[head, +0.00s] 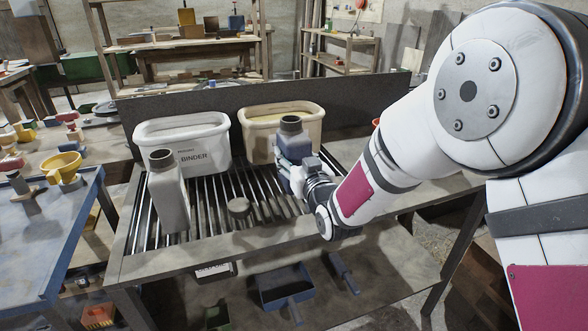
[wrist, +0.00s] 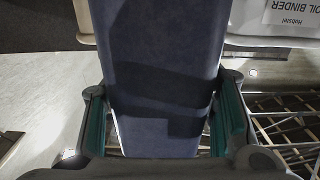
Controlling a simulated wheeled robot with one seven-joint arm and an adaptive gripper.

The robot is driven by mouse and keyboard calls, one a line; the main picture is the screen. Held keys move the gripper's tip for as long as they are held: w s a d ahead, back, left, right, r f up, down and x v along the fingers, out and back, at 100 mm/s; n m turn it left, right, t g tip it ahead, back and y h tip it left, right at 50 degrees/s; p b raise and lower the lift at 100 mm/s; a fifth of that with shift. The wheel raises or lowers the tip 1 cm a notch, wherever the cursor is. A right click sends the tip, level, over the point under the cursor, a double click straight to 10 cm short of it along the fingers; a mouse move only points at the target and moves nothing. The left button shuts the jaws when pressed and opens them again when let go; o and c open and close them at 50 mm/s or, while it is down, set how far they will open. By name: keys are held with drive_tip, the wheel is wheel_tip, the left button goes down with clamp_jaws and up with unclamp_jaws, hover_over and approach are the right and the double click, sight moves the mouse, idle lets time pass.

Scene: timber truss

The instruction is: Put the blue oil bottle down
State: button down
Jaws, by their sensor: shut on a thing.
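The blue oil bottle (head: 294,147), dark blue-grey with a dark cap, is upright in front of the cream bin in the head view. My gripper (head: 296,172) is shut around its lower part. In the wrist view the bottle (wrist: 160,60) fills the middle, with a finger pressed to each side. The bottle is over the right part of the slatted grey bench (head: 215,200). Its base is hidden by my gripper, so I cannot tell whether it touches the slats.
A grey bottle (head: 168,195) stands at the left of the slats. A white bin marked BINDER (head: 185,140) and a cream bin (head: 262,118) stand along the back panel. A blue table (head: 50,240) is at the left.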

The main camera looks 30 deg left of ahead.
drive_tip(key=shift+a+f, duration=0.15)
drive_tip(key=shift+f, duration=1.6)
drive_tip(key=shift+b, duration=0.3)
drive_tip(key=shift+f, duration=0.2)
drive_tip(key=c, duration=0.7)
unclamp_jaws()
drive_tip(key=shift+r, duration=0.15)
drive_tip(key=shift+d, duration=0.2)
drive_tip(key=v, duration=1.1)
drive_tip(key=shift+s+d+p, duration=0.25)
drive_tip(key=shift+p, duration=0.1)
